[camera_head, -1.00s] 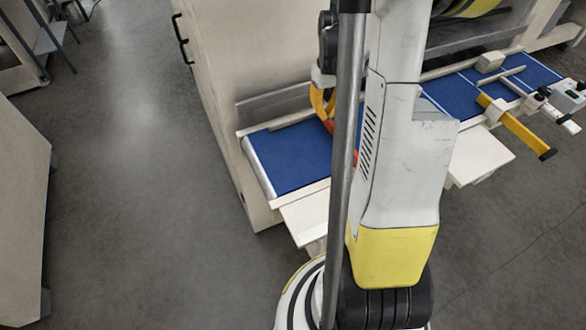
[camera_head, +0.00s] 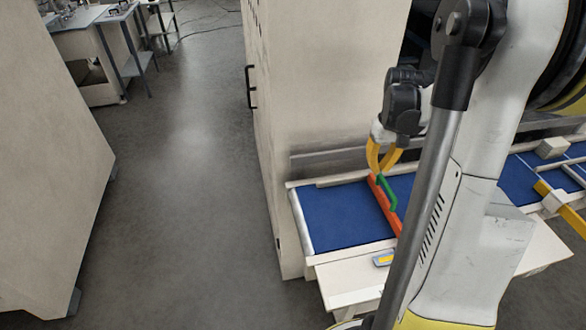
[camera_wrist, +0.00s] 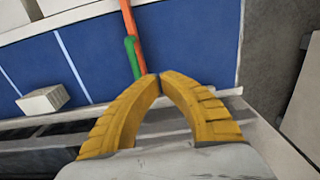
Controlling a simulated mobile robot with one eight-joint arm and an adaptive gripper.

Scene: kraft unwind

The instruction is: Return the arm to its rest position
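My gripper (camera_head: 378,172) hangs over the blue conveyor belt (camera_head: 340,214) in the head view. Its yellow fingers point down. In the wrist view the two fingertips (camera_wrist: 160,77) meet, with nothing visible between them. An orange bar with a green handle (camera_head: 387,200) lies across the belt just beyond the fingertips. It also shows in the wrist view (camera_wrist: 131,38), its near end close to the tips; whether they touch I cannot tell. My arm fills the right of the head view and hides part of the belt.
A tall beige machine cabinet (camera_head: 325,85) stands behind the belt. A small yellow-marked object (camera_head: 383,260) lies at the belt's front edge. A pale block (camera_head: 552,147) and a yellow bar (camera_head: 560,205) are farther right. Open grey floor (camera_head: 190,200) lies to the left.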

